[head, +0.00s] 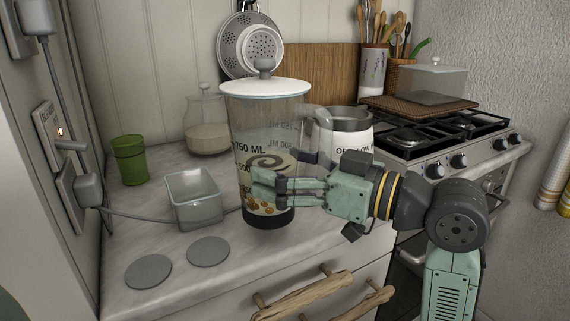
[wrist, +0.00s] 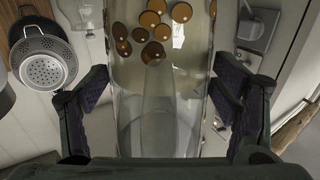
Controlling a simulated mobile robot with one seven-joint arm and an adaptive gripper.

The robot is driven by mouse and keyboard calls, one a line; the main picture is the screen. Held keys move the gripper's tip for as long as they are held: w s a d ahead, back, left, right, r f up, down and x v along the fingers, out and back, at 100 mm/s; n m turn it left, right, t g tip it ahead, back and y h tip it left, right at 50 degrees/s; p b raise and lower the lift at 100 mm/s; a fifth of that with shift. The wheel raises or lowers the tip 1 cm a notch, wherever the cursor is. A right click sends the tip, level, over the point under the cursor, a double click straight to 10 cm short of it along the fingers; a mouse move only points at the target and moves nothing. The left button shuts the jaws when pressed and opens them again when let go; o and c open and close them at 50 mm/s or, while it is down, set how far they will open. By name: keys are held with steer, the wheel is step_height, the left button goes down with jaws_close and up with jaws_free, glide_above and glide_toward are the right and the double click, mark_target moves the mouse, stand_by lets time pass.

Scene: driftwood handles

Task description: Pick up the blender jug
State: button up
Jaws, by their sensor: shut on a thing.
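The blender jug (head: 262,125) is a clear upright jug with a white lid, a dark base, printed measuring marks and a picture of food on its side. It is over the counter in the middle of the head view; I cannot tell whether its base touches the counter. My gripper (head: 268,185) reaches it from the right and is shut on its lower body. In the wrist view the jug (wrist: 160,115) fills the middle, with a finger of my gripper (wrist: 158,92) on each side. The jug's handle (head: 319,120) is at its right.
A grey dish (head: 193,199), a green cup (head: 129,159) and a glass jar (head: 206,122) stand to the left. Two grey discs (head: 149,271) lie in front. A white canister (head: 345,135) is behind the gripper, and a stove (head: 440,135) is at right.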

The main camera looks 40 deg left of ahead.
steer(key=s+d+r+b, duration=0.1)
steer(key=s+d, duration=0.4)
steer(key=s, duration=0.2)
steer(key=w+a+r+m+t+p, duration=0.25)
steer(key=w+r+t+p, duration=0.25)
steer(key=w+r+p, duration=0.65)
steer(key=w+a+r+m+t+h+p, duration=0.1)
steer(key=w+r+m+t+p, duration=0.1)
steer(key=w+r, duration=0.45)
steer(key=w+r+m+t+p, duration=0.15)
steer(key=w+r, duration=0.25)
steer(key=w, duration=0.5)
steer(key=f+b, duration=0.2)
steer(key=f+t+b, duration=0.1)
steer(key=shift+w+a+f, duration=0.1)
steer(key=shift+w+f, duration=0.25)
steer(key=shift+f, duration=0.05)
